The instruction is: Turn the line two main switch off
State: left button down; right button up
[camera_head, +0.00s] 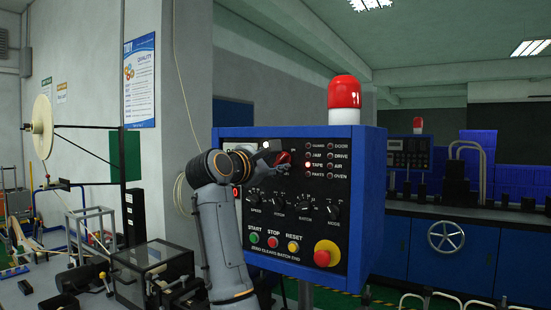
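A blue control box (368,200) with a black front panel stands in the middle of the view. A red knob (284,158), which looks like the main switch, sits on the upper middle of the panel, partly hidden by my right gripper. The knob's setting is not readable.
Several dials (305,199) lie below the gripper. Under them are the green start button (254,238), red stop button (273,241), yellow reset button (293,247) and a red emergency button (326,253). A red beacon (344,95) tops the box. The TAPE lamp (307,164) is bright.

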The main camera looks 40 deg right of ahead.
pick_arm(q)
jog(key=shift+a, duration=0.15)
pick_arm(e)
jog(key=shift+d, duration=0.1)
pick_arm(q)
jog(key=shift+a, duration=0.2)
pick_arm(e)
grip_shut()
pick_arm(q)
jog(key=shift+r, duration=0.1)
pick_arm(e)
jog(key=shift+n, duration=0.3)
jog(key=n, duration=0.3)
jog(key=shift+n, duration=0.4)
jog(key=n, duration=0.4)
jog(key=shift+n+p, duration=0.3)
jog(key=shift+p, duration=0.1)
jog(key=n, duration=0.4)
pick_arm(q)
jog(key=shift+r+p, duration=0.35)
jog(key=shift+r, duration=0.35)
pick_arm(e)
jog(key=shift+n, duration=2.5)
